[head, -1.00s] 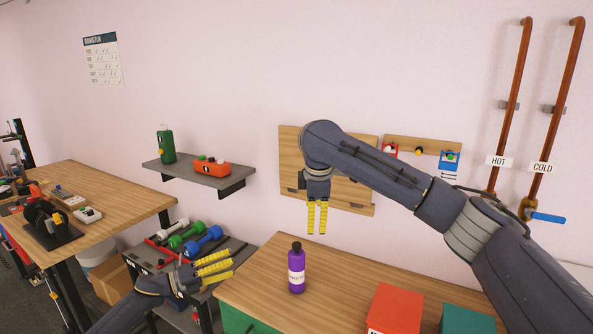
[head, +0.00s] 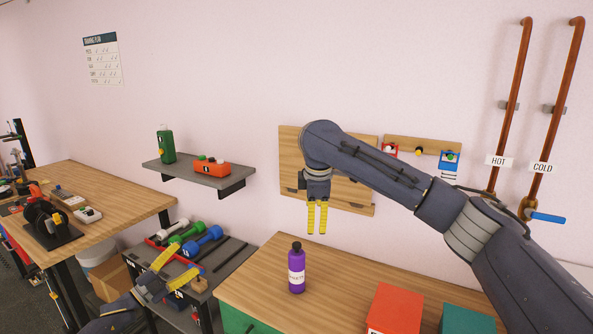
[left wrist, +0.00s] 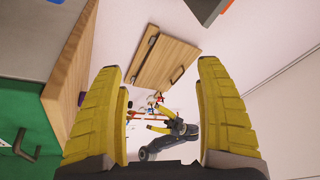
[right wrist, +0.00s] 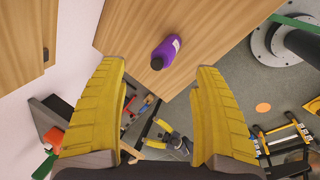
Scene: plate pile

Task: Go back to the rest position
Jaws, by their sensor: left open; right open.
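My left gripper (head: 172,271) is open and empty at the lower left of the head view, in front of the low dumbbell rack. Its yellow fingers stand wide apart in the left wrist view (left wrist: 163,110). My right gripper (head: 317,232) is open and empty, pointing down in front of the wooden wall board, above and behind the purple bottle. Its fingers frame free space in the right wrist view (right wrist: 160,110). The purple bottle (head: 297,272) stands upright on the wooden bench (head: 262,285), apart from both grippers. It also shows in the right wrist view (right wrist: 166,52).
The dumbbell rack (head: 228,262) holds several dumbbells. A wall shelf (head: 198,172) carries a green bottle (head: 165,145) and an orange box (head: 209,167). A red box (head: 396,308) and a teal box (head: 467,320) are at the bench's front. Pipes run up the right wall.

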